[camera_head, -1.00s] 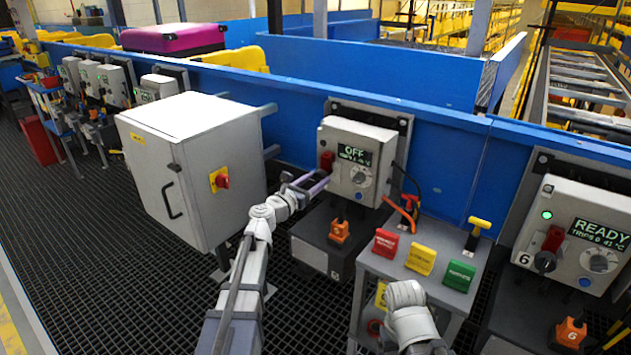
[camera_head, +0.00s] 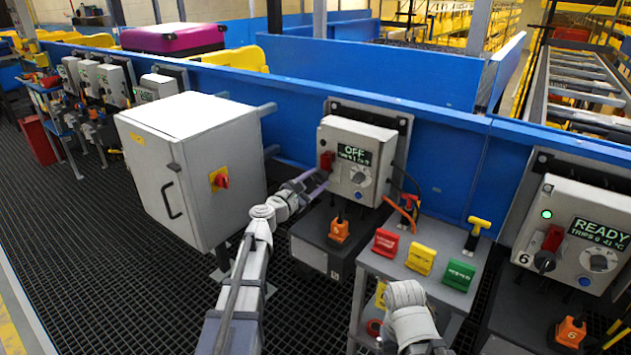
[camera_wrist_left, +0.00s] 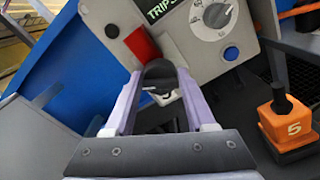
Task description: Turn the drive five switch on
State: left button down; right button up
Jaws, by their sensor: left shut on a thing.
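The jaws also show in the left wrist view (camera_wrist_left: 160,72). A dial (camera_wrist_left: 212,18) and a blue button (camera_wrist_left: 231,53) are to the right. My right arm shows at the bottom, but its jaws are not visible.
A grey cabinet (camera_head: 190,160) with a red knob stands left of my left arm. An orange plug (camera_head: 339,230) marked 5 is below the box. A stand with red, yellow and green tags (camera_head: 421,260) is to the right. Drive six (camera_head: 575,235) reads READY.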

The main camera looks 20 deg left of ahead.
pick_arm(q)
jog(key=m, duration=0.6)
jog(key=shift+d+f+m, duration=0.1)
jog(key=shift+m, duration=0.2)
jog(key=m, duration=0.5)
jog(key=shift+f, duration=0.1)
jog(key=shift+m, duration=0.3)
jog(key=shift+c, duration=1.3)
grip_release()
jog(key=shift+s, duration=0.1)
jog(key=v, duration=0.7)
jog(key=shift+s, duration=0.3)
jog(key=shift+w, duration=0.15)
